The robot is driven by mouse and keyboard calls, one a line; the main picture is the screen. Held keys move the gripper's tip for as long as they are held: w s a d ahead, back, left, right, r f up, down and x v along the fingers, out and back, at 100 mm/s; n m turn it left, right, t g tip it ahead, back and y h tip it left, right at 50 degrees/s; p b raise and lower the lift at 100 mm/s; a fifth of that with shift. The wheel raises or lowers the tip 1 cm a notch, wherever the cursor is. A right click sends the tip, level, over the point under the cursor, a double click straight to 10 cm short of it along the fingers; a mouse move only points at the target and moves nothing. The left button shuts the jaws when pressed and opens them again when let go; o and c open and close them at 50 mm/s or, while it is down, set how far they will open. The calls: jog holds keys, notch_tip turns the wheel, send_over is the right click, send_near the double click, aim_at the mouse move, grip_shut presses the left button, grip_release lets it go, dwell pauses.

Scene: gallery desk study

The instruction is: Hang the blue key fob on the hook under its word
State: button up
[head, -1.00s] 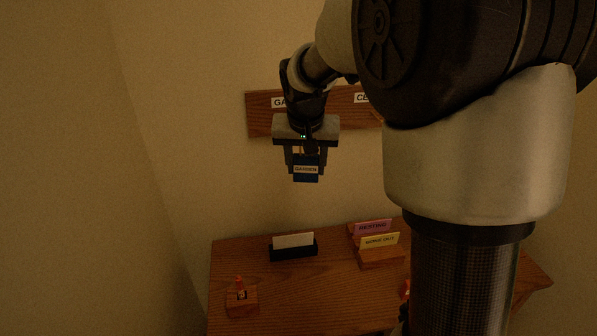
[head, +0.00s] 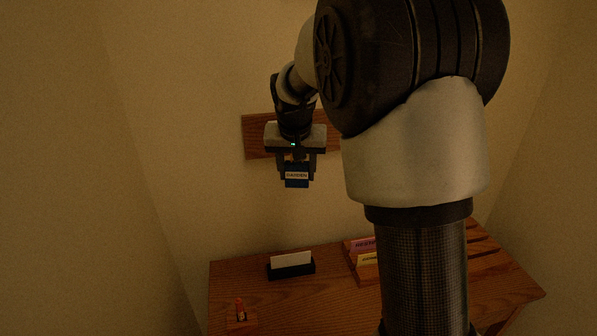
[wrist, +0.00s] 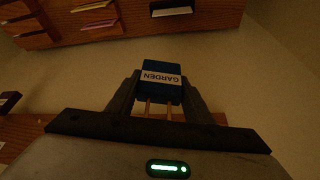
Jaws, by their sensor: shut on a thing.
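The blue key fob (head: 297,182) has a white label reading GARDEN. My gripper (head: 297,168) is shut on it and holds it up in front of the wall, just below the wooden board's lower edge as seen in the head view. In the wrist view the fob (wrist: 163,92) sits between the fingers (wrist: 160,98), its label upside down. The wooden board (head: 257,138) on the wall is partly covered by my arm. Its words and hooks are hidden in the head view now. A strip of wood also shows behind my gripper in the wrist view (wrist: 25,130).
The desk (head: 235,285) below carries a black holder with a white card (head: 291,267), a wooden rack with purple and yellow cards (head: 349,256), and a small wooden stand with a red-topped item (head: 240,312). The wall left of the board is clear.

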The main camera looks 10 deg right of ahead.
jog(key=shift+w+f+p, duration=0.2)
jog(key=shift+w+p, duration=0.2)
jog(key=shift+w, duration=0.7)
jog(key=shift+w+f+p, duration=0.15)
jog(key=shift+w+p, duration=0.3)
jog(key=shift+w, duration=0.65)
jog(key=shift+w+f+p, duration=0.2)
jog(key=shift+w+p, duration=0.2)
jog(key=shift+w, duration=0.7)
jog(key=o, duration=1.1)
